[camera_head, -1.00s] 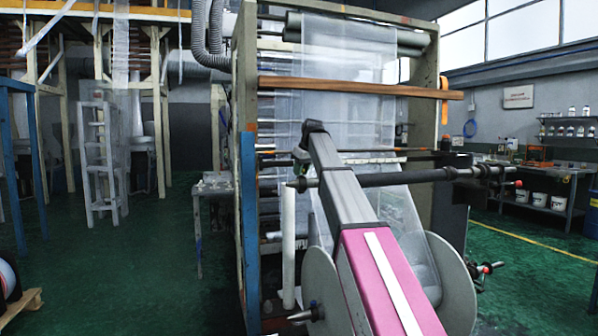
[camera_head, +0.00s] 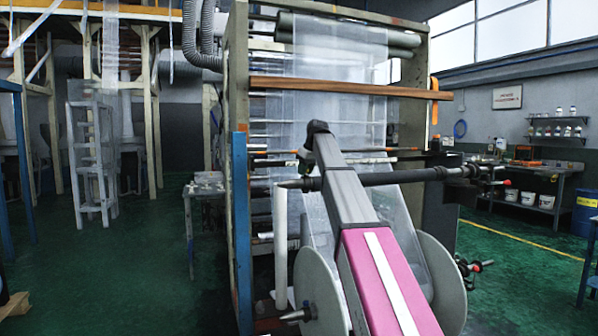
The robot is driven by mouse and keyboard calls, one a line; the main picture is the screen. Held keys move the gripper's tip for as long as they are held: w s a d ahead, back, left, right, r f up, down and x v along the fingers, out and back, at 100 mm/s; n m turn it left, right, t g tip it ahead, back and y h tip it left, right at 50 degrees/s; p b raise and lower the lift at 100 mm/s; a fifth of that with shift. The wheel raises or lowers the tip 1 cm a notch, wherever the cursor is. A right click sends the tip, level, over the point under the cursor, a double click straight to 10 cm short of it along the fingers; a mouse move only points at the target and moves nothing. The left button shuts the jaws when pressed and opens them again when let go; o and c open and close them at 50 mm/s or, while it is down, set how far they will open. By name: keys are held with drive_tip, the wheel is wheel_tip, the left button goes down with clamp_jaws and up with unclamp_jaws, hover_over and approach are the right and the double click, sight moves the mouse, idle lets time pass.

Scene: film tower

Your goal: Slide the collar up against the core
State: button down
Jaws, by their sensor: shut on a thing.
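A dark horizontal shaft (camera_head: 405,178) runs across in front of the film tower, with its pointed free end at the left. A short dark ring near that end looks like the collar (camera_head: 311,184). My gripper (camera_head: 308,172) is small and dark here, mostly hidden behind my grey and pink arm; it is at this ring and shut on it. Its fingertips cannot be made out. My arm covers the shaft just right of the ring. I cannot make out the core or the gap between it and the collar.
Below the shaft, a film roll sits between two large grey discs (camera_head: 443,285). A white upright tube (camera_head: 280,235) stands to the left. A blue post (camera_head: 241,225) edges the tower on the left. Green floor is open further left. A shelf and workbench (camera_head: 535,195) stand at right.

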drive_tip(key=shift+w+d, duration=0.2)
drive_tip(key=shift+d, duration=0.5)
drive_tip(key=c, duration=0.8)
unclamp_jaws()
